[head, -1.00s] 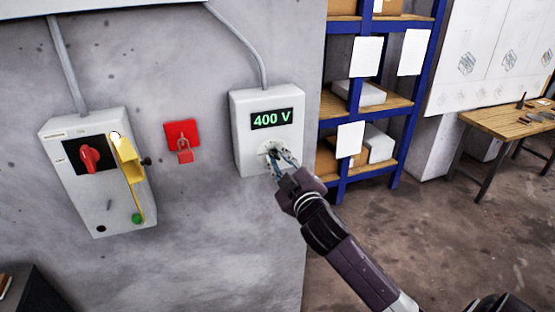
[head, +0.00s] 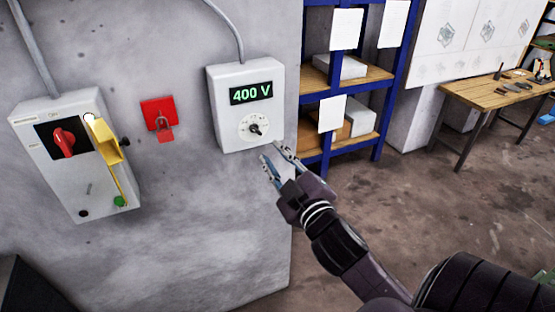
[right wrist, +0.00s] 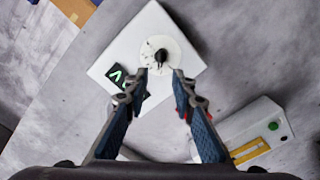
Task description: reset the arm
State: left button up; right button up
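My right gripper (head: 276,158) is open and empty, just below and to the right of the white meter box (head: 217,102) on the wall. The box shows "400 V" in green and has a round dial with a black knob (head: 255,129). In the right wrist view, the two fingers (right wrist: 157,100) stand apart, with the black knob (right wrist: 161,56) beyond and between their tips, not touched. My left gripper is not in view.
A grey switch box (head: 95,186) with a red rotary switch (head: 64,142) and a yellow part (head: 107,146) is at the left. Blue shelving (head: 394,75) and a wooden table (head: 480,98) stand at the right. Open floor lies in front.

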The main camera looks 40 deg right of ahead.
jog(key=shift+s+a, duration=0.15)
jog(key=shift+s, duration=0.55)
notch_tip(320, 180, down, 20)
jog(key=w+d+g+y, duration=0.1)
jog(key=w+g, duration=0.2)
jog(key=s+a+f+m+g+y+b, duration=0.1)
jog(key=s+f+g, duration=0.2)
jog(key=f, duration=1)
jog(key=s+a+f+m+g+b, duration=0.15)
jog(key=s+f, duration=0.25)
jog(key=f, duration=0.8)
jog(key=s+a+f+g+y, duration=0.1)
jog(key=s+a+f+g, duration=0.1)
jog(key=s+f, duration=0.7)
jog(key=s+a+f+g+y, duration=0.1)
jog(key=s+a+f+g, duration=0.2)
jog(key=s+f, duration=0.55)
jog(key=s+a+f+g, duration=0.2)
jog(key=s+f, duration=0.4)
jog(key=s, duration=0.3)
jog(key=s+a+f+m+g, duration=0.1)
jog(key=s+a+f+g, duration=0.1)
jog(key=s+f, duration=0.5)
jog(key=s, duration=0.3)
jog(key=shift+a+b, duration=0.2)
jog(key=shift+b, duration=0.15)
